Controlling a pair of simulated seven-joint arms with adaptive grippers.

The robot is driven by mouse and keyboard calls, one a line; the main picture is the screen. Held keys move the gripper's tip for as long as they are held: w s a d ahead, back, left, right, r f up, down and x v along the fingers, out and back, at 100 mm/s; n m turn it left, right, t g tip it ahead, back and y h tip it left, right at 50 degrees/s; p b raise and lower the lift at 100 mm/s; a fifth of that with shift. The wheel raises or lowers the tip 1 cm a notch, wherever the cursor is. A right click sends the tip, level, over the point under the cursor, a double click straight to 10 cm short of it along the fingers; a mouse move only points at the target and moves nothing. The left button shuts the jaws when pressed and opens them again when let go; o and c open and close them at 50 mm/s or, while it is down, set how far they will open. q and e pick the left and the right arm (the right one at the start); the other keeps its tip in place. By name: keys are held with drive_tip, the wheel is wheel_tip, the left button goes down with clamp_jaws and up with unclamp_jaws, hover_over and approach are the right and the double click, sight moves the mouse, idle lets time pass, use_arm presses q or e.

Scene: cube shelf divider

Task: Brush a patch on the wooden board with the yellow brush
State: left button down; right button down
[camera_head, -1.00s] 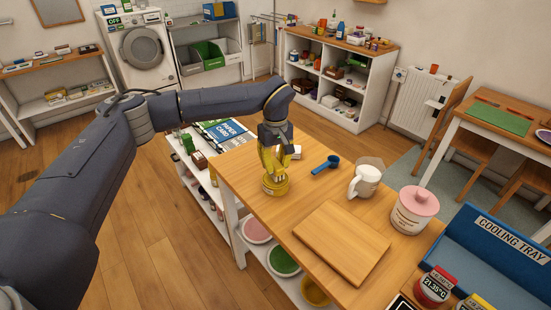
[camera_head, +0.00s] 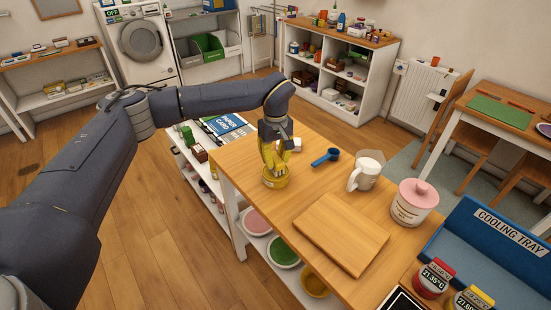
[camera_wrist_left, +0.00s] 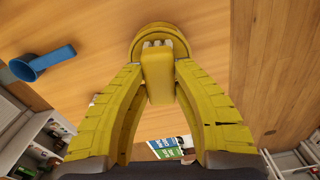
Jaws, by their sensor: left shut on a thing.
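The yellow brush (camera_wrist_left: 158,75) has a blocky handle and pale bristles. My left gripper (camera_head: 274,168) is shut on its handle, with a yellow finger on each side in the left wrist view (camera_wrist_left: 158,78). A round yellow dish-like piece (camera_head: 275,182) is around or under the bristle end, near the left edge of the table; the fingers partly hide it, and I cannot tell whether the bristles touch it. The wooden board (camera_head: 342,236) lies flat and bare on the table, to the right of and nearer than the gripper. My right gripper is not in view.
On the table (camera_head: 285,212) are a blue scoop (camera_head: 326,157), a white mug (camera_head: 364,174), a pink-lidded jar (camera_head: 413,203) and a blue cooling tray (camera_head: 490,250). The scoop also shows in the left wrist view (camera_wrist_left: 42,63). The tabletop between gripper and board is clear.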

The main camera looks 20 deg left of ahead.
sight(276, 158)
use_arm(q)
drive_tip(key=shift+f, duration=0.45)
idle(1.0)
drive_tip(key=shift+r, duration=3.55)
